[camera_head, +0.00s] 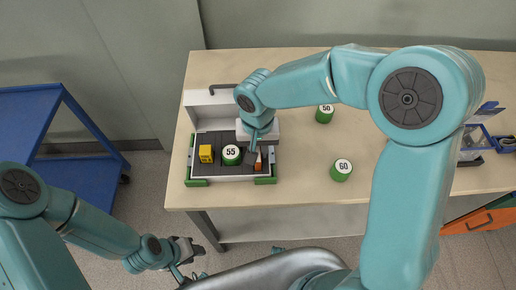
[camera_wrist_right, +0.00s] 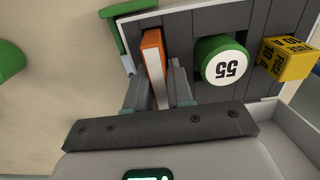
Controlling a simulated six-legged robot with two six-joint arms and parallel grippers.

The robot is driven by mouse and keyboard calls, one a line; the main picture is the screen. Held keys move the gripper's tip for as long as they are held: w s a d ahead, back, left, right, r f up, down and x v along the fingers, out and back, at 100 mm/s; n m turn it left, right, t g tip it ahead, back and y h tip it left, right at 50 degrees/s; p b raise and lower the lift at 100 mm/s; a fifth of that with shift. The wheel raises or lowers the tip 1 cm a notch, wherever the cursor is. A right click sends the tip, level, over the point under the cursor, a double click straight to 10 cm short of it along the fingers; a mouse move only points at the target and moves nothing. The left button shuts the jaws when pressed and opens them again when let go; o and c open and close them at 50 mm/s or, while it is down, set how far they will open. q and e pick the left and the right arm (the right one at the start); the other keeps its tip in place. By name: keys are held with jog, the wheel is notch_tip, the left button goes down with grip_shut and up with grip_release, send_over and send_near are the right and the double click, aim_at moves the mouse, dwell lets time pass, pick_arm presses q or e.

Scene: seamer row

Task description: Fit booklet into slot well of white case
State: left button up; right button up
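The white case (camera_head: 231,181) lies open on the bench, its lid (camera_head: 205,114) raised behind, with green corners and a dark slotted inside. The orange booklet (camera_head: 258,163) stands on edge at the case's right end; it also shows in the right wrist view (camera_wrist_right: 154,52). My right gripper (camera_wrist_right: 160,78) is over that end, one finger on each side of the booklet, with a narrow gap at one finger. The booklet's lower edge is hidden, so its seating depth cannot be told. My left gripper (camera_head: 190,262) is low, off the bench's front left, away from the case.
A green tin marked 55 (camera_head: 231,154) and a yellow fuse box (camera_head: 206,154) sit in the case. Green tins marked 50 (camera_head: 325,114) and 60 (camera_head: 342,170) stand on the bench (camera_head: 300,188). A blue cart (camera_head: 85,140) is at left. The bench front is clear.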

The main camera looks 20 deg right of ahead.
aim_at(258, 148)
jog(key=shift+s+f+p, duration=0.15)
jog(key=shift+s+p, duration=0.05)
jog(key=shift+p, duration=0.25)
jog(key=r, duration=1.2)
jog(key=shift+w+r+p, duration=0.2)
jog(key=shift+r+p, duration=0.05)
jog(key=shift+p, duration=0.05)
